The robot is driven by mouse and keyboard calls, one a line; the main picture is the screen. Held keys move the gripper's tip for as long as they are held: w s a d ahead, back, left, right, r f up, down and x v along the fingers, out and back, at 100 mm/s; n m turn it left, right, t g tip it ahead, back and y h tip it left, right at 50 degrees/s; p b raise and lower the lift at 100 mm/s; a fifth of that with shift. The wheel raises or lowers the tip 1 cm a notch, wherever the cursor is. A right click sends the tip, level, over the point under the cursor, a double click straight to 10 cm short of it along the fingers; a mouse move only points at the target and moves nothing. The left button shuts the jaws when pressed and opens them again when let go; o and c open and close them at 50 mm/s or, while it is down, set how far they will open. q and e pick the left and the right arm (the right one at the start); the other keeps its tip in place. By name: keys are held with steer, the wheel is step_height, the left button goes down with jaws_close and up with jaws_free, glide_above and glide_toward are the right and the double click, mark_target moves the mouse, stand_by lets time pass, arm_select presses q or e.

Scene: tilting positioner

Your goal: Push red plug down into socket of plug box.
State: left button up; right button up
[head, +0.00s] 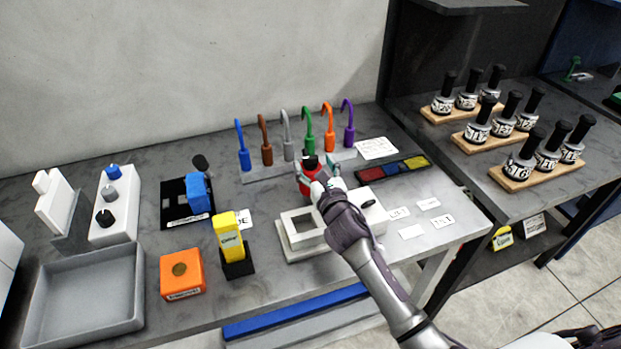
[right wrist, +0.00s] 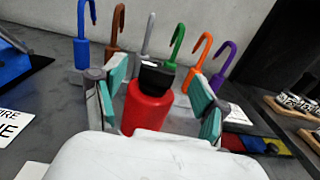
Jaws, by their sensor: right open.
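A red cylinder with a black top (head: 306,184), the only red plug-like thing in view, stands upright in front of the row of coloured hooks. It also shows in the right wrist view (right wrist: 147,106). My right gripper (head: 316,170) is open, its teal-padded fingers on either side of the cylinder. No plug box can be made out for certain. My left gripper is not in view.
A yellow block (head: 230,240), an orange box (head: 182,274) and a grey tray (head: 88,300) stand to the left. The colour strip (head: 398,168) and white labels lie right.

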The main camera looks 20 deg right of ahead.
mark_target(311, 160)
steer(key=w, duration=0.3)
steer(key=shift+w+f, duration=0.15)
steer(key=shift+w, duration=0.05)
steer(key=shift+s, duration=0.1)
steer(key=shift+c, duration=1.2)
jaws_close()
